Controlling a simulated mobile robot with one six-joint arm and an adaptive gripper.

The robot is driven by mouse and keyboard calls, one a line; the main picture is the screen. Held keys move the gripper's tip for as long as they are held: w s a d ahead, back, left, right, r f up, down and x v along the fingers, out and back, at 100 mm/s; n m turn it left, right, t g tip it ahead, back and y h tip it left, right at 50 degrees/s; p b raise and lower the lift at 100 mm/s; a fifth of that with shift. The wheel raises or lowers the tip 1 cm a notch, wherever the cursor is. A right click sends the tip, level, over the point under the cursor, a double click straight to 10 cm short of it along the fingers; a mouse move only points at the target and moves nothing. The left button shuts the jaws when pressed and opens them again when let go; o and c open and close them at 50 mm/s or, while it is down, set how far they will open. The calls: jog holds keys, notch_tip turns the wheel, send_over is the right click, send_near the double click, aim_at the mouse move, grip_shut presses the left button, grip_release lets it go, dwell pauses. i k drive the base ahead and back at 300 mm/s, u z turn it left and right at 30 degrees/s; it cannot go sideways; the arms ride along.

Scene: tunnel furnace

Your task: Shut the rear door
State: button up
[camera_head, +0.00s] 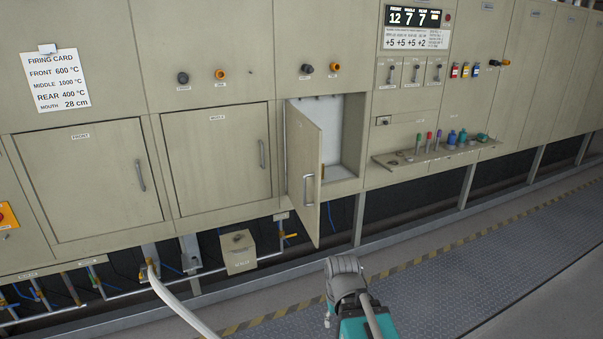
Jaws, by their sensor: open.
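The rear door (303,176) is the third door in the row, right of the front and middle doors. It is hinged on its left side and stands wide open, swung out toward me. A bar handle (309,188) is on its free right edge. The opening behind it shows a pale, empty-looking compartment (346,130). The door's own label does not show. A grey and teal part of my arm is at the bottom centre, below and in front of the door and apart from it. My gripper's fingers do not show.
The front door (92,183) and middle door (217,158) are shut. A small shelf (385,162) with several coloured tools juts out to the right. The walkway (480,262) is clear on the right.

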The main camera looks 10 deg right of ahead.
aim_at(303, 138)
jog(key=i, duration=0.95)
jog(key=u, duration=0.05)
